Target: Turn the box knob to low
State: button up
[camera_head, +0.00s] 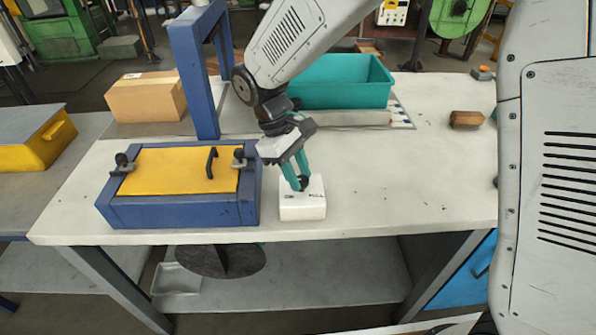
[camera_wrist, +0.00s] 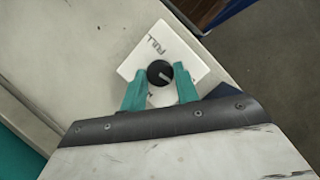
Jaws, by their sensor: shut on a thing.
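The white control box (camera_head: 302,207) sits near the front edge of the workbench, just right of the blue furnace box. It also shows in the wrist view (camera_wrist: 190,58), with the printed word FULL near one corner. Its round black knob (camera_wrist: 160,73) has a pale pointer line; part of the box's other lettering is hidden by my fingers. My gripper (camera_head: 300,184) reaches down over the box, and its teal fingers (camera_wrist: 160,90) are shut on the knob, one on each side. In the head view the knob is mostly hidden between the fingertips.
The blue furnace box (camera_head: 180,216) with a yellow lid (camera_head: 175,172) and a blue post (camera_head: 195,80) stand to the left. A teal bin (camera_head: 340,85) and cardboard box (camera_head: 146,98) are behind. A brown block (camera_head: 466,119) lies right; the bench between is clear.

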jog(key=o, duration=1)
jog(key=shift+c, duration=0.2)
jog(key=v, duration=0.7)
jog(key=shift+r, duration=0.35)
jog(key=shift+w+a, duration=0.15)
jog(key=shift+a, duration=0.05)
